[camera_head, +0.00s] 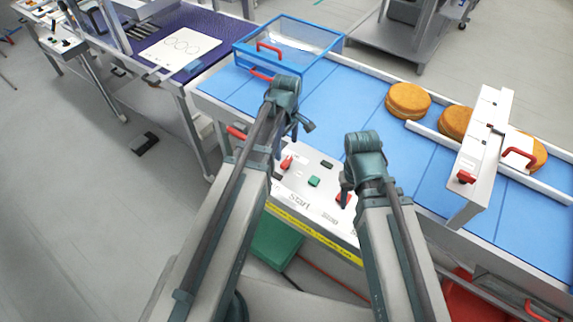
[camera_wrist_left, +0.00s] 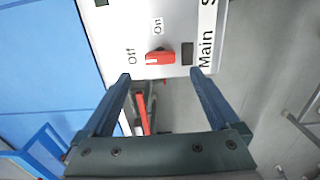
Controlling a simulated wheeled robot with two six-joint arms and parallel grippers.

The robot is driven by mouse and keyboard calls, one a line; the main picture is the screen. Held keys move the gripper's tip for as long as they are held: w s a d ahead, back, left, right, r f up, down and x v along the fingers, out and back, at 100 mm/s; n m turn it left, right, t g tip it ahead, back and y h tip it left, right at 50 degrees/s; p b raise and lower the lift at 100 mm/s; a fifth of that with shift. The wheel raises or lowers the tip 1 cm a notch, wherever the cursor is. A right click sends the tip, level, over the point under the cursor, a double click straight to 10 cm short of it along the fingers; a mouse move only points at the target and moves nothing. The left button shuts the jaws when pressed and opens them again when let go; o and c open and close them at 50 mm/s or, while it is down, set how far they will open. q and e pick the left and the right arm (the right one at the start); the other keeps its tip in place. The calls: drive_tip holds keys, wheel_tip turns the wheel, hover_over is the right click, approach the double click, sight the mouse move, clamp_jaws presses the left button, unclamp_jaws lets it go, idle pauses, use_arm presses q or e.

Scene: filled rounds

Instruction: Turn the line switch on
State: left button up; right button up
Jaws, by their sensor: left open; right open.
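The line switch (camera_wrist_left: 160,58) is a red knob on a white panel in the left wrist view. Its long side lies along the line towards the "Off" label; the "On" label is above it, turned a quarter from there. In the head view the switch (camera_head: 287,162) sits at the panel's left end. My left gripper (camera_wrist_left: 160,76) is open and empty, its fingertips just short of the knob on either side, not touching it. My right gripper (camera_head: 346,186) hangs open by a second red knob (camera_head: 343,199) at the panel's right; its fingers are partly hidden.
The control panel (camera_head: 318,207) also has a green button (camera_head: 314,181) and a "Start" label. Behind it runs a blue conveyor (camera_head: 350,100) with several round cakes (camera_head: 408,100). A blue-framed clear box (camera_head: 290,45) and a white gantry (camera_head: 480,155) stand over the conveyor.

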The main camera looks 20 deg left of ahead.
sight(286, 161)
use_arm(q)
wheel_tip(286, 161, down, 7)
drive_tip(key=b, duration=0.6)
drive_tip(key=shift+f, duration=0.1)
use_arm(e)
wheel_tip(286, 161, down, 7)
drive_tip(key=shift+f, duration=0.15)
use_arm(q)
drive_tip(key=c, duration=1.4)
